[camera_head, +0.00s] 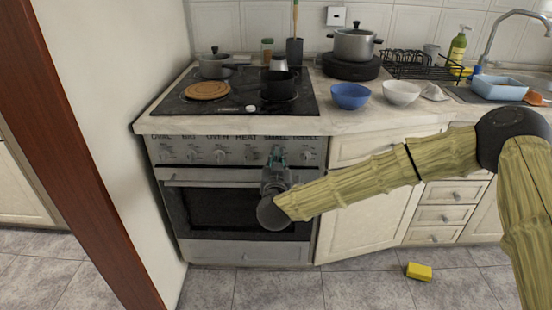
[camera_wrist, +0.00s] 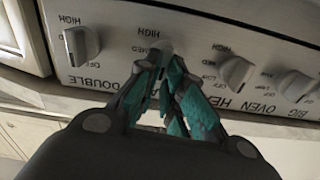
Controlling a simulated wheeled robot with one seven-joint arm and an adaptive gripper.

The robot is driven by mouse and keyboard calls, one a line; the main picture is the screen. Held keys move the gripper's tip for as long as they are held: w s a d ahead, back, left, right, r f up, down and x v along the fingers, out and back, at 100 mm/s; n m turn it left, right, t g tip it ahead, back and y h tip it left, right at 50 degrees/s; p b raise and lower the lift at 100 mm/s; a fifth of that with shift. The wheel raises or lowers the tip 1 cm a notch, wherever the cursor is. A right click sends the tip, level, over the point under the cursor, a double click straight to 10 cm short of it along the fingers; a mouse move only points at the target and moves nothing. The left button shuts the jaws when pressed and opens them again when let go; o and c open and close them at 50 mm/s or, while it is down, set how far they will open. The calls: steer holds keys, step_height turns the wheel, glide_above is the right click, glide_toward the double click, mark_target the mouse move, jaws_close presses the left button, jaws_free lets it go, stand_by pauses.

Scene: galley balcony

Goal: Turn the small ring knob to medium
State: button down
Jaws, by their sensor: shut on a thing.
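The oven's control panel (camera_head: 235,151) carries a row of pale knobs under printed labels. My gripper (camera_head: 277,160) reaches the fifth knob from the left, under the label that seems to read SMALL. In the wrist view, which shows the panel upside down, my gripper (camera_wrist: 168,85) has its teal-padded fingertips close together on the small ring knob (camera_wrist: 160,48). The fingers hide much of that knob and its label, so its pointer setting cannot be read. The knob marked DOUBLE (camera_wrist: 80,45) is beside it on the left in the wrist view.
The HEAT knob (camera_wrist: 236,70) is close on the other side. The oven door handle (camera_head: 215,184) runs below the panel. Pots, a wooden board (camera_head: 207,90) and a blue bowl (camera_head: 350,96) stand above on the hob and counter. A yellow sponge (camera_head: 419,271) lies on the floor.

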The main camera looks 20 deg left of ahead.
steer(key=m, duration=0.3)
steer(key=shift+w+d+p, duration=0.1)
steer(key=shift+d+p, duration=0.1)
steer(key=shift+p, duration=0.2)
steer(key=m, duration=0.5)
steer(key=shift+d+f, duration=0.25)
steer(key=m, duration=0.5)
steer(key=shift+w+d+f+b, duration=0.1)
steer(key=shift+d+f+b, duration=0.1)
steer(key=shift+f+b, duration=0.15)
steer(key=shift+f+m+b, duration=0.1)
steer(key=shift+m+b, duration=0.25)
steer(key=shift+m, duration=1.35)
steer(key=c, duration=1.5)
jaws_free()
steer(key=shift+c, duration=0.2)
